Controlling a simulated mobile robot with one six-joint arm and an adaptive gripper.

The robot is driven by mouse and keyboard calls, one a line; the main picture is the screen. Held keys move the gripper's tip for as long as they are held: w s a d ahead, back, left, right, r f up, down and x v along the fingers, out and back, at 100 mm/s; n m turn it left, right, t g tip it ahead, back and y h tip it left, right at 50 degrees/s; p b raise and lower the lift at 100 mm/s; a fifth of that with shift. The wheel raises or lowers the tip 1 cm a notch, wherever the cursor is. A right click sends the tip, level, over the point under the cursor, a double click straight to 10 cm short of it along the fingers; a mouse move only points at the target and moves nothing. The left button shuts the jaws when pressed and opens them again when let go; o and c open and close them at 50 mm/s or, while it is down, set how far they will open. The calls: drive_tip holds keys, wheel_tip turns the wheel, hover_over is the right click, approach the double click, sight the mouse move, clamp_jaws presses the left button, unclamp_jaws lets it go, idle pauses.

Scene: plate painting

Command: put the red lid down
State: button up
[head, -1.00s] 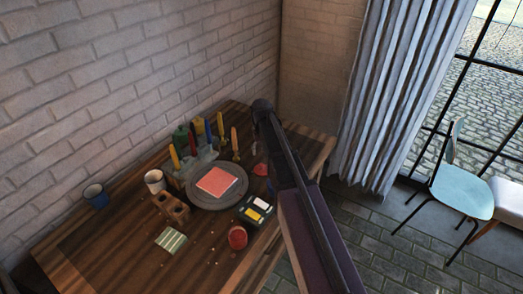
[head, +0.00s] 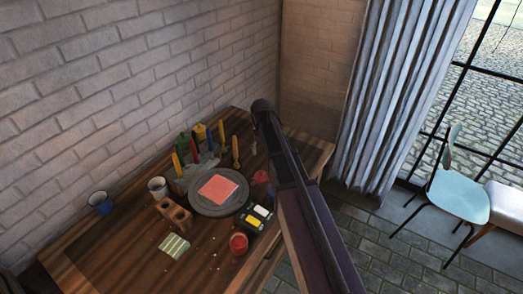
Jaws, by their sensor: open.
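A small red object (head: 261,177) is at the right of the grey round plate, close to the edge of my arm. It may be the red lid, but it is too small and partly covered to be sure. A red round jar or pot (head: 239,243) stands near the table's front edge; I cannot tell whether a lid is on it. My dark arm crosses the right part of the table. My gripper does not show; it is hidden behind the arm or out of the picture.
The grey round plate (head: 240,202) carries a red square sheet (head: 218,188).

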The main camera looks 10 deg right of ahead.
idle(0.3)
drive_tip(key=s, duration=2.2)
drive_tip(key=shift+s, duration=0.2)
